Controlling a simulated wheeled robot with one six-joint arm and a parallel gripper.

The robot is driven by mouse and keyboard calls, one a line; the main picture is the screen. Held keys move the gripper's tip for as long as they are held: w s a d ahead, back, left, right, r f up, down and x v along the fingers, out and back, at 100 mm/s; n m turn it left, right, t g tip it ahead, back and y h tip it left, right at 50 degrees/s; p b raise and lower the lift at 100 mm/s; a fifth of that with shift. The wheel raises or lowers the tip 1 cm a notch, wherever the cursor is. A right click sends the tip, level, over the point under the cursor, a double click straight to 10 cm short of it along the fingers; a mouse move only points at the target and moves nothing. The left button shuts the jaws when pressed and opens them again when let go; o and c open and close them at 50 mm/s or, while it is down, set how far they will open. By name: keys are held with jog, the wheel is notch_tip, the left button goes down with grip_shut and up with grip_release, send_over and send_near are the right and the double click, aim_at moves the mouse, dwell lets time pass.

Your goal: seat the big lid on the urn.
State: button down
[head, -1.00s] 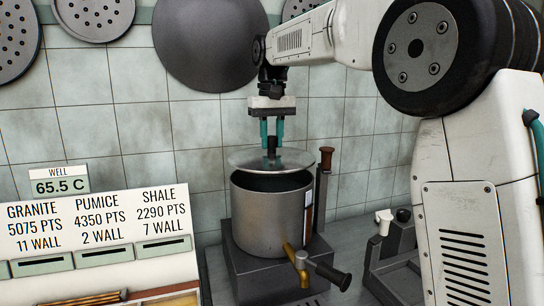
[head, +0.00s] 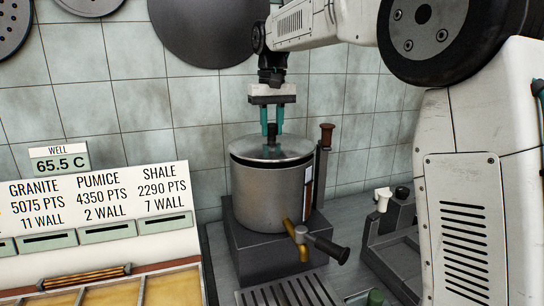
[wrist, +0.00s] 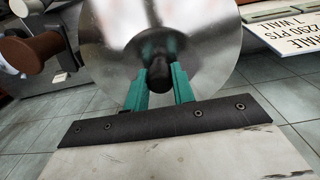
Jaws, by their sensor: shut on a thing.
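The big lid (head: 290,148) is a shiny grey metal disc with a black knob (head: 271,134). The steel urn (head: 265,200) stands upright on a dark block, with a brass tap (head: 292,232) low in front. My gripper (head: 272,128) points down, its teal fingers shut on the knob. The lid lies level over the urn's mouth, with a thin dark band below its front edge. I cannot tell whether it touches the rim. In the wrist view the lid (wrist: 105,40) fills the top middle and the knob (wrist: 158,72) sits between the fingers.
A dark post with a brown knob (head: 326,133) stands close at the urn's right. A dark stand with a white handle (head: 383,200) is further right. A slotted drain grate (head: 290,292) lies in front. The labelled price board (head: 95,205) is at left, the tiled wall behind.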

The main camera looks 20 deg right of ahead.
aim_at(272, 124)
jog(key=shift+f, duration=0.8)
dwell(0.9)
jog(key=c, duration=1.1)
grip_release()
notch_tip(272, 124, up, 8)
jog(key=shift+f, duration=0.15)
